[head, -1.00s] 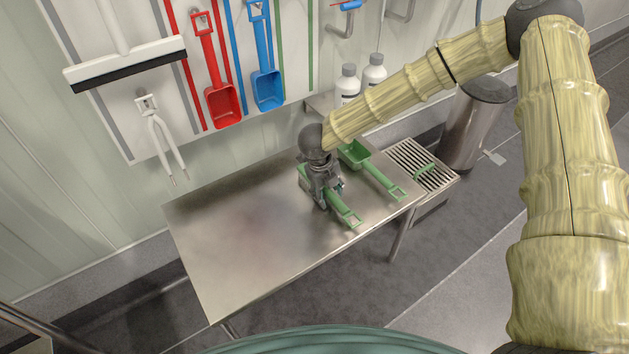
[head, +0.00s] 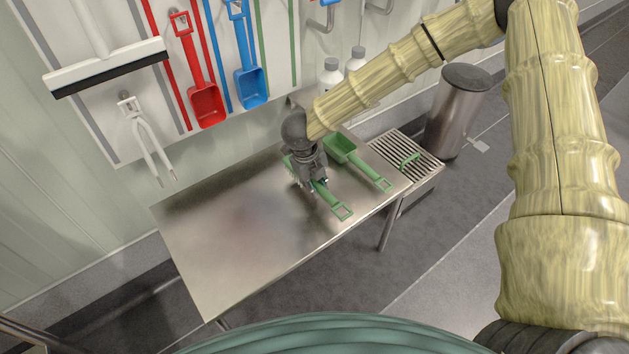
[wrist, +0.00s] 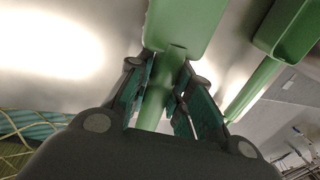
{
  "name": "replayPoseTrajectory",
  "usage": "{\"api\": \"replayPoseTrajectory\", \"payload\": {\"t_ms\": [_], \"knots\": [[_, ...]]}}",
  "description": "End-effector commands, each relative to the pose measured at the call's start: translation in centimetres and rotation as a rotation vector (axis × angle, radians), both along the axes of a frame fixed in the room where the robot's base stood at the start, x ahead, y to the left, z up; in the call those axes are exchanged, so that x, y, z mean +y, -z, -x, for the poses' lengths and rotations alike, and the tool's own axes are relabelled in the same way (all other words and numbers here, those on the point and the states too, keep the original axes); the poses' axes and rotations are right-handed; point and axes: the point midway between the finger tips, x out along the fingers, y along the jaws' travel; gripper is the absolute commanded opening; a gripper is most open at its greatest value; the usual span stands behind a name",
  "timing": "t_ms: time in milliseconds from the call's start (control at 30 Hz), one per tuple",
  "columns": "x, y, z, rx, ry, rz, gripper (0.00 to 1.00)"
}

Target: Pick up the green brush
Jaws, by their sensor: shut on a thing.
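The green brush (head: 332,203) is long-handled, with a square loop at its handle end, and is over the steel table (head: 225,235). My gripper (head: 312,187) points down at it and hides much of its head in the head view. In the wrist view my gripper (wrist: 160,105) has its jaws closed on either side of the green handle (wrist: 156,98). The broad head (wrist: 185,25) extends beyond the fingertips. I cannot tell whether the brush touches the table or is slightly above it.
A green scoop (head: 344,149) lies close to the right, its handle roughly parallel. A small green item (head: 410,159) rests on a grate (head: 425,170). White bottles (head: 330,77) and a steel bin (head: 460,110) stand behind. The table's left side is clear.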

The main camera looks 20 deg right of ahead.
Motion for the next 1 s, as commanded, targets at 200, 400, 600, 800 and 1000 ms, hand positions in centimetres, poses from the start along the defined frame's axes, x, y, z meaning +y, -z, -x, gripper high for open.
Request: {"api": "replayPoseTrajectory", "payload": {"t_ms": [200, 400, 600, 800, 1000], "knots": [[1.5, -0.6, 5.1, 0.002, -0.004, 0.001, 0.0], [2.7, -1.0, 9.3, -0.001, -0.004, 0.001, 0.0], [3.4, -1.2, 12.0, -0.001, -0.002, 0.001, 0.0], [3.7, -1.3, 13.2, -0.001, 0.0, 0.0, 0.0], [3.8, -1.3, 13.3, -0.001, 0.001, 0.001, 0.0]]}}
